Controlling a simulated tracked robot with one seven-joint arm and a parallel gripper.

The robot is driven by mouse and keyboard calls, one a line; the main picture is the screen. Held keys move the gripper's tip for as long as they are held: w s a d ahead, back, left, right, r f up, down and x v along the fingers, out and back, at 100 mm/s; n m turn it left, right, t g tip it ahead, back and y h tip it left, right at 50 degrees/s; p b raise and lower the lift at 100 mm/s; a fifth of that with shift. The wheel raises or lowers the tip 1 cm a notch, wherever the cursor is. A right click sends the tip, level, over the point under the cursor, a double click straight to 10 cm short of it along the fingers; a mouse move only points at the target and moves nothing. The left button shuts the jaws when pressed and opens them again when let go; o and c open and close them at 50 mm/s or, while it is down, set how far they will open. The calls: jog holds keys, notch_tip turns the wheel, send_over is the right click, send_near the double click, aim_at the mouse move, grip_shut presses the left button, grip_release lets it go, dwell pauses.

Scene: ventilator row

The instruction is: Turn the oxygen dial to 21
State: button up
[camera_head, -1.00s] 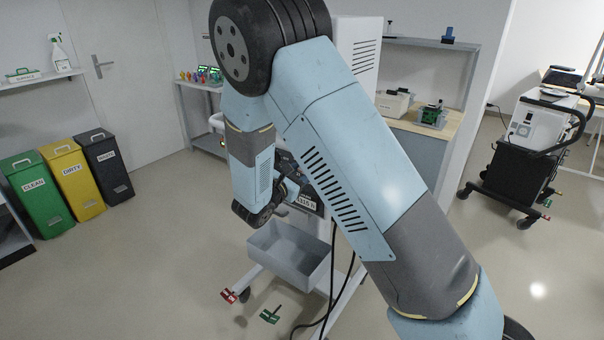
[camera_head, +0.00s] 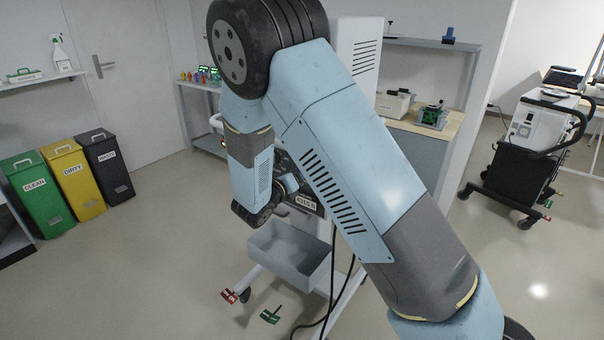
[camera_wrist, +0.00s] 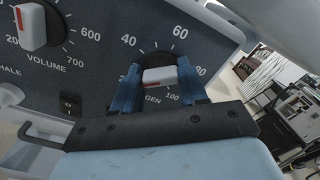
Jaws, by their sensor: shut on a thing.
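The oxygen dial (camera_wrist: 159,77) is a white knob with a red stripe on a dark round base, in the wrist view. Its scale shows 40, 60, 80 and 100; a partly hidden figure starting with 2 is at the left. The knob lies nearly level in the picture; which number it points to I cannot tell. My gripper (camera_wrist: 159,88) has its two blue fingers on either side of the knob, shut on it. The label below is partly hidden, with "GEN" showing. In the head view my arm hides the dial and my fingers.
The volume dial (camera_wrist: 32,26) is on the same grey panel, to the left. A black switch (camera_wrist: 71,103) is below it. A grey basket (camera_head: 290,252) hangs low on the ventilator stand.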

jog(key=shift+a+n, duration=0.1)
jog(key=shift+n, duration=0.8)
jog(key=shift+f, duration=0.1)
jog(key=o, duration=1.1)
jog(key=shift+c, duration=0.2)
jog(key=v, duration=1.3)
jog(key=shift+s+a, duration=0.3)
